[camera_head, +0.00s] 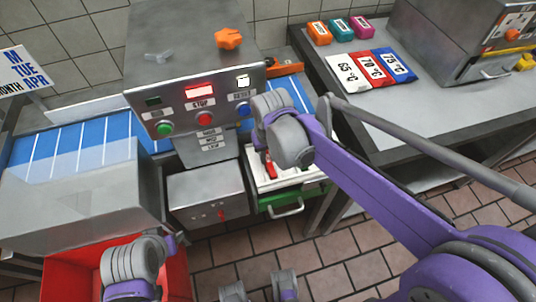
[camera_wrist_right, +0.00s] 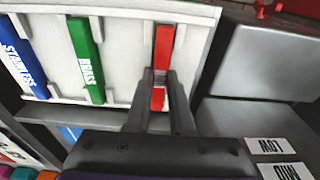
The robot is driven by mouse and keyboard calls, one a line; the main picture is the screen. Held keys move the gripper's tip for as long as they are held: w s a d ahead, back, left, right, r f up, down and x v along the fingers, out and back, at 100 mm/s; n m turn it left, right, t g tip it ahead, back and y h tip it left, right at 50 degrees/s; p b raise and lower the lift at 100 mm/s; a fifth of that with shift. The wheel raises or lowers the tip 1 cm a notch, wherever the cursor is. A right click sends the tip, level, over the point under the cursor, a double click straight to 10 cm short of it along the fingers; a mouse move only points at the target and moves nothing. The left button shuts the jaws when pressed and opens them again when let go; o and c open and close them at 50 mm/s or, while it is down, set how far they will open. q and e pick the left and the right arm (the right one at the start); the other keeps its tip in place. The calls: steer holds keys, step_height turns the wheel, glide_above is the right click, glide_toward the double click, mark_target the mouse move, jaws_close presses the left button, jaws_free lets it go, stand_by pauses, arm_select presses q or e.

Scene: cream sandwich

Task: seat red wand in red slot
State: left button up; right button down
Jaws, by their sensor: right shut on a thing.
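The red wand (camera_wrist_right: 161,62) is between the two fingers of my right gripper (camera_wrist_right: 160,88), which is shut on it. In the right wrist view it lines up with the rightmost section of a white rack (camera_wrist_right: 62,72); I cannot tell whether it rests in a slot or is just above it. In the head view the red wand (camera_head: 270,168) shows at the left of the rack, beside my right wrist. The right fingers are mostly hidden there. My left arm's end shows over a red bin, with its jaws hidden.
A green "BRASS" wand (camera_wrist_right: 88,62) and a blue "STAINLESS" wand (camera_wrist_right: 24,60) lie in the rack. A green-fronted drawer (camera_head: 283,204) holds the rack. A grey metal box (camera_head: 206,194) stands close left of it. A red bin (camera_head: 72,270) is at lower left.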

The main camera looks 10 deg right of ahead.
mark_target(270, 163)
steer(key=shift+f, duration=0.25)
steer(key=c, duration=0.8)
jaws_free()
steer(key=shift+r, duration=0.1)
steer(key=shift+r, duration=0.5)
step_height(270, 163, up, 11)
steer(key=s+p, duration=0.2)
steer(key=s+d+f+t, duration=0.1)
steer(key=s+d+f, duration=0.1)
steer(key=s+f, duration=0.2)
steer(key=s+d+f+t, duration=0.1)
steer(key=s+d+f, duration=0.1)
steer(key=s+f, duration=0.2)
steer(key=s+d+f+t, duration=0.1)
steer(key=s+d+f, duration=0.1)
steer(key=s+f, duration=0.2)
steer(key=shift+s+d+t, duration=0.4)
steer(key=shift+s, duration=0.2)
